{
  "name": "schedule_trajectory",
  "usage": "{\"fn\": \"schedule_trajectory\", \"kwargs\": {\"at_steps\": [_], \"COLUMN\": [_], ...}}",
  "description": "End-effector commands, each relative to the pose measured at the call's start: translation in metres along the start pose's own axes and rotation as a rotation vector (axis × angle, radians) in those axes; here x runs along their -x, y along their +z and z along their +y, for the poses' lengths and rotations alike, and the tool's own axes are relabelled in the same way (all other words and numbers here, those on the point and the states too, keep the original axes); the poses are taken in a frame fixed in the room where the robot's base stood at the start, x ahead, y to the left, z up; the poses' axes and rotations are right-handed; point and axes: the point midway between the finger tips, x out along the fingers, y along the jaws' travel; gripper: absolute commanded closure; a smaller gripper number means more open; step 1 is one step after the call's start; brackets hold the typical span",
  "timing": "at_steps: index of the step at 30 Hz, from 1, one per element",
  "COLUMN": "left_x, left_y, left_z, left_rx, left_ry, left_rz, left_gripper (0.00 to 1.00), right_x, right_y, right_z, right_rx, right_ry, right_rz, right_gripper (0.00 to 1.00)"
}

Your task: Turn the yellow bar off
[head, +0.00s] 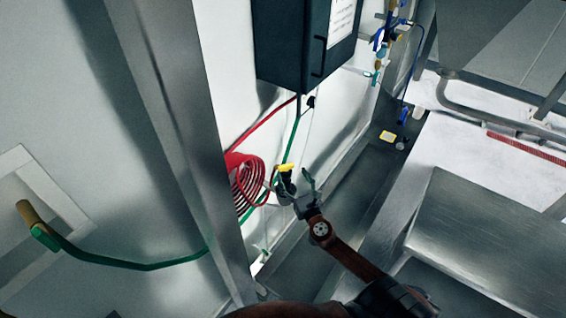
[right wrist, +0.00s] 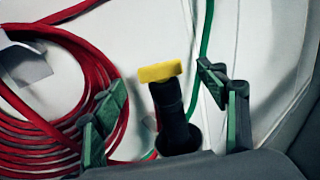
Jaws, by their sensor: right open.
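The yellow bar (head: 285,167) sits on top of a black valve body (head: 286,186) low by the white wall, under the dark box. In the right wrist view the yellow bar (right wrist: 160,71) lies nearly level across the top of the black stem (right wrist: 174,115). My right gripper (head: 295,183) is at the bar; in the right wrist view its green-padded fingers (right wrist: 165,95) are apart, one on each side of the stem. No contact with the bar shows. My left gripper is not in view.
A coiled red hose (head: 246,180) hangs just left of the valve, and a green hose (head: 297,130) runs up to the dark box (head: 290,45). A metal post (head: 175,120) stands at left. A steel block (head: 480,240) is at right.

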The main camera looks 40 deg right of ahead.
Motion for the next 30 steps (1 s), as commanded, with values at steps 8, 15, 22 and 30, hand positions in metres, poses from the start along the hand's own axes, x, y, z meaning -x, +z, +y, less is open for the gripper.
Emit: {"fn": "schedule_trajectory", "kwargs": {"at_steps": [8,15,22,30], "left_x": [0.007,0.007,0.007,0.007], "left_y": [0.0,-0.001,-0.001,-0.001], "left_z": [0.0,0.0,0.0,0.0], "left_rx": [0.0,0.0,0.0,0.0], "left_ry": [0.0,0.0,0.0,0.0], "left_rz": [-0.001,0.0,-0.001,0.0], "left_gripper": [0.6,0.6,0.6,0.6], "right_x": [-0.046,-0.066,-0.067,-0.067], "right_y": [0.003,0.002,0.001,0.001], "right_z": [0.003,0.002,0.0,0.0], "right_rx": [-0.002,-0.002,-0.003,-0.003], "right_ry": [0.004,0.002,0.0,0.0], "right_rz": [-0.002,-0.002,-0.001,-0.001], "right_gripper": [0.33,0.33,0.33,0.48]}}
